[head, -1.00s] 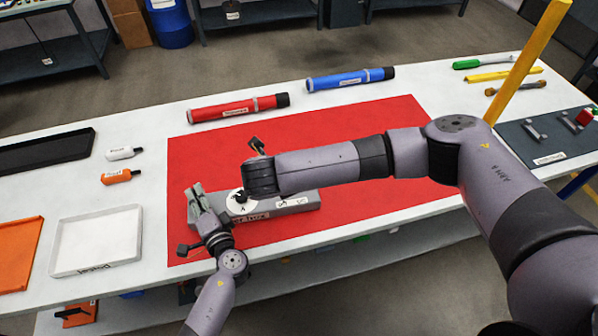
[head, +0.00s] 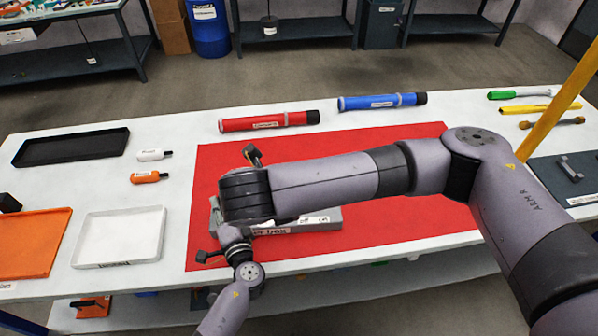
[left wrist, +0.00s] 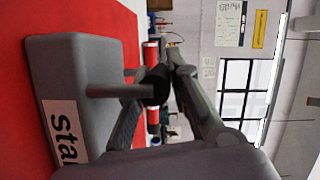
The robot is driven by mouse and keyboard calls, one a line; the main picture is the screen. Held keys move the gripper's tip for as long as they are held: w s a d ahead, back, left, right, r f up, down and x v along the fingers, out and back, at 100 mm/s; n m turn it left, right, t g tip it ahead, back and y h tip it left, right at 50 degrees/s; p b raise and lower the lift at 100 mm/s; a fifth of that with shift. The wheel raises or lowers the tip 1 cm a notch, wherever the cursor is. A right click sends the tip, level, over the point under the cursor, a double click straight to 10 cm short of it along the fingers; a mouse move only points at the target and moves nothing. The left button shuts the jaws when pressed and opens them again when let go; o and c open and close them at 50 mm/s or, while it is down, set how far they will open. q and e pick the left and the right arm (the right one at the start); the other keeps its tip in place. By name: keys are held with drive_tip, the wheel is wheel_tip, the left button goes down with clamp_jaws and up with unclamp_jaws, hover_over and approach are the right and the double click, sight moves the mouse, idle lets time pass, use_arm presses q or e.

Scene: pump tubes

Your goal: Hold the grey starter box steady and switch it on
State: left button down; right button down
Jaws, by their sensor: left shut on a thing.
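The grey starter box (head: 330,217) lies on the red mat (head: 420,210). Its middle and most of its top are hidden by my right arm in the head view. In the left wrist view the box (left wrist: 75,75) is close at the left, with part of its label and a grey bar sticking out of it. My left gripper (head: 222,222) is at the box's left end. In the left wrist view its fingers (left wrist: 165,85) are closed around the bar's dark end. My right arm reaches over the box; its fingers and the switch are hidden beneath it.
A red tube (head: 268,121) and a blue tube (head: 382,102) lie behind the mat. A black tray (head: 72,147), a white tray (head: 120,236) and an orange tray (head: 30,245) are on the left. The mat's right part is clear.

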use_arm(q)
drive_tip(key=c, duration=1.4)
unclamp_jaws()
